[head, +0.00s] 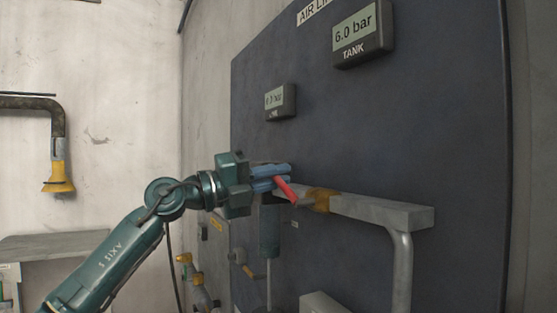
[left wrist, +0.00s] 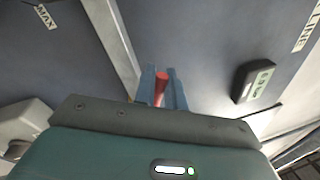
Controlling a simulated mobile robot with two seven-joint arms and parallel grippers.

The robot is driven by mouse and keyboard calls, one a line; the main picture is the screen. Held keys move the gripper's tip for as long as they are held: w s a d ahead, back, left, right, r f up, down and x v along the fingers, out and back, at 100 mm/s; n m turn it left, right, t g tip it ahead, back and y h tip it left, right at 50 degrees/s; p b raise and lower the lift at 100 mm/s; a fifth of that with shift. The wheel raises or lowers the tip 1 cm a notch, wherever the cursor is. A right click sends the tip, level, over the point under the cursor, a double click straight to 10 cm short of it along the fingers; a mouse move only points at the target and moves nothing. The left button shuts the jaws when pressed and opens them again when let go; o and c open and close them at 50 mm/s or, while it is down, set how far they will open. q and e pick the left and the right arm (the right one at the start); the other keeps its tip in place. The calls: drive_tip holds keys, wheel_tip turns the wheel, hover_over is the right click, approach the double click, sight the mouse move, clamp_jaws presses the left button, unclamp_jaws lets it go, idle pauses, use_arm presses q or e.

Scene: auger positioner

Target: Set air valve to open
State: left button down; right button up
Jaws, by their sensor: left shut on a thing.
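The air valve's red handle (head: 285,189) sits on a grey pipe fitting in front of the dark panel, in the middle of the head view. It slants down to the right there. My left gripper (head: 284,177) comes in from the left, with its blue fingers shut on the red handle. In the left wrist view the red handle (left wrist: 161,88) shows between the two blue fingers (left wrist: 163,92). The gripper hides part of the handle and the valve body. My right gripper is in neither view.
A grey horizontal pipe or beam (head: 380,209) with a brass-coloured fitting (head: 322,200) runs right from the valve. A TANK gauge (head: 362,34) reads 6.0 bar. A smaller LINE gauge (head: 280,102) hangs on the panel. Brass-coloured fittings (head: 185,259) stand below my arm.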

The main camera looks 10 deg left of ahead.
use_arm(q)
drive_tip(key=shift+w+a+f+n+t+p, duration=0.15)
drive_tip(key=shift+f+n+p, duration=0.15)
drive_tip(key=shift+n, duration=0.25)
drive_tip(key=shift+w+f+n+t+p, duration=0.1)
drive_tip(key=shift+f+n+t+p, duration=0.1)
drive_tip(key=shift+n+p, duration=0.25)
wheel_tip(320, 180, down, 3)
drive_tip(key=n+p, duration=0.3)
drive_tip(key=n, duration=0.1)
drive_tip(key=shift+w+a+r+t+y, duration=0.1)
drive_tip(key=shift+t+y, duration=0.25)
drive_tip(key=shift+y, duration=0.05)
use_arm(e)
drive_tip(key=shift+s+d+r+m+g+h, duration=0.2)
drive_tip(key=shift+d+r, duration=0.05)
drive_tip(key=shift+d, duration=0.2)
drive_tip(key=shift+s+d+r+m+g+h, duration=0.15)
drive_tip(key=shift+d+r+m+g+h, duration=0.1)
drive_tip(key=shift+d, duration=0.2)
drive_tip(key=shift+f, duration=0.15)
use_arm(q)
drive_tip(key=c, duration=1.5)
unclamp_jaws()
drive_tip(key=shift+c, duration=0.2)
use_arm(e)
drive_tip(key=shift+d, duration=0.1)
